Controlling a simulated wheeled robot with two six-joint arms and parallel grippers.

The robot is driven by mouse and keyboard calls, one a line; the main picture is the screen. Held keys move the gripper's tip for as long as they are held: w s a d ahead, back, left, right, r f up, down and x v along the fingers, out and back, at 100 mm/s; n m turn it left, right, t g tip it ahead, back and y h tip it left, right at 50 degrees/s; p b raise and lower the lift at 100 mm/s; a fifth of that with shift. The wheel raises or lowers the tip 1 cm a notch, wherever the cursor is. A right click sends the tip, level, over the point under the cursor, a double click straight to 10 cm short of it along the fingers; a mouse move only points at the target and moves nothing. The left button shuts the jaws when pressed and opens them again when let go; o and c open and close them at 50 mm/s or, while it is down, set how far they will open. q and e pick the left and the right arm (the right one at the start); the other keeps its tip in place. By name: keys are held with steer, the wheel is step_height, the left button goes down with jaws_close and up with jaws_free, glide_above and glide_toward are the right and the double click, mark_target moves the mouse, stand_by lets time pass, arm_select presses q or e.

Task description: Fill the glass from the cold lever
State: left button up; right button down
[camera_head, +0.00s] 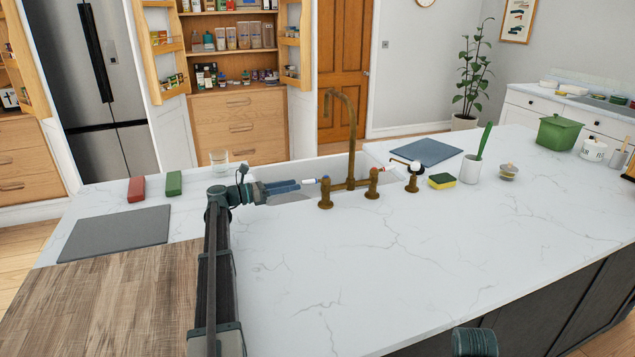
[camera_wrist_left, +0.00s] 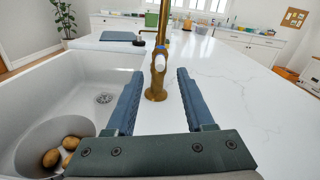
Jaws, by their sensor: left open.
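The brass tap (camera_head: 350,115) stands behind the counter's near part, its spout arching up over the sink. Its left lever (camera_head: 309,181) has a white handle with a blue mark and points toward my left gripper. The right lever (camera_head: 381,169) shows red. My left gripper (camera_head: 300,184) is open, low over the sink's near edge, just left of the blue-marked lever. In the left wrist view this cold lever (camera_wrist_left: 159,62) shows between the open fingers; contact cannot be told. A clear glass (camera_head: 219,162) stands upright on the counter left of the sink. My right gripper is not in view.
Red (camera_head: 137,189) and green (camera_head: 174,183) blocks and a grey board (camera_head: 115,232) lie left. A small brass dispenser (camera_head: 413,180), sponge (camera_head: 441,181) and cup (camera_head: 470,169) stand right. The front-right counter is clear.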

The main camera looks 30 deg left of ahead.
mark_target(322, 180)
arm_select(q)
steer(key=x, duration=0.9)
steer(key=shift+w+d, duration=0.2)
steer(key=shift+w, duration=0.1)
jaws_close()
stand_by(1.0)
